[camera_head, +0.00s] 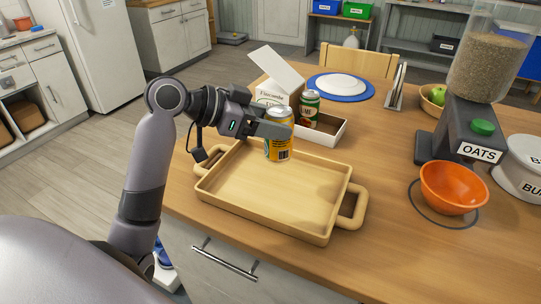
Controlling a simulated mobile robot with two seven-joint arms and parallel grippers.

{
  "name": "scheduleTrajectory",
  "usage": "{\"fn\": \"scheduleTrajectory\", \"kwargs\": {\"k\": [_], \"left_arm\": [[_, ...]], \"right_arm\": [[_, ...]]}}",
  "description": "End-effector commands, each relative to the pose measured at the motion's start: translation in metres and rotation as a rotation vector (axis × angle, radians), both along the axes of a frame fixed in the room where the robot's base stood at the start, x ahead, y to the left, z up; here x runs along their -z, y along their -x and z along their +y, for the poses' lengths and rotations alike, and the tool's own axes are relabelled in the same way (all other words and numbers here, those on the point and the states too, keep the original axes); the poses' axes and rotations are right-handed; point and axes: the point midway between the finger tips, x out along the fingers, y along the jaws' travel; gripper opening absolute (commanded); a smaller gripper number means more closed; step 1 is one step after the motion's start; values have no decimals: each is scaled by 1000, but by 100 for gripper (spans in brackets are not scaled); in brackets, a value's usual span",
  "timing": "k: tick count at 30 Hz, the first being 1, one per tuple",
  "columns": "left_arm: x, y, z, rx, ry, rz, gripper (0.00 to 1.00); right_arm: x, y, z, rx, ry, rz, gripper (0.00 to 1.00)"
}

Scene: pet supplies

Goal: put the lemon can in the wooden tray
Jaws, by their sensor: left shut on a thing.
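The yellow can (278,149), which I take for the lemon can, is held upright by my left gripper (279,128). The gripper is shut around its upper part. The can is over the far edge of the wooden tray (238,207); I cannot tell whether its base touches the tray. The tray is empty and lies on the table with a handle at each end. My right gripper is not in view.
An open white box (331,137) with a green can (309,108) stands just behind the tray. An orange bowl (453,187) and an oats dispenser (468,130) stand to the right. A blue-rimmed plate (341,86) lies at the back.

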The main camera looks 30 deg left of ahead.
Motion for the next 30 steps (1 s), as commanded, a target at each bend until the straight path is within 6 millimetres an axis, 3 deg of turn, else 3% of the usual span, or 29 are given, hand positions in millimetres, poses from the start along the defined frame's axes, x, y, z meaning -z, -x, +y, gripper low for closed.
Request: {"fn": "scheduleTrajectory", "kwargs": {"k": [3, 10, 16, 29, 30], "left_arm": [[23, 0, 0, -1, 5, 0, 9], [43, 0, 0, 0, 3, -2, 9], [73, 0, 0, 0, 5, -1, 9], [82, 0, 0, 0, 2, -4, 9], [84, 0, 0, 0, 1, -1, 64]], "right_arm": [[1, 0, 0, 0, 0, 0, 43], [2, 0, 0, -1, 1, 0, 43], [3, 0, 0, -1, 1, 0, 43], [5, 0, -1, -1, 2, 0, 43], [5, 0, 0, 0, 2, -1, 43]]}}
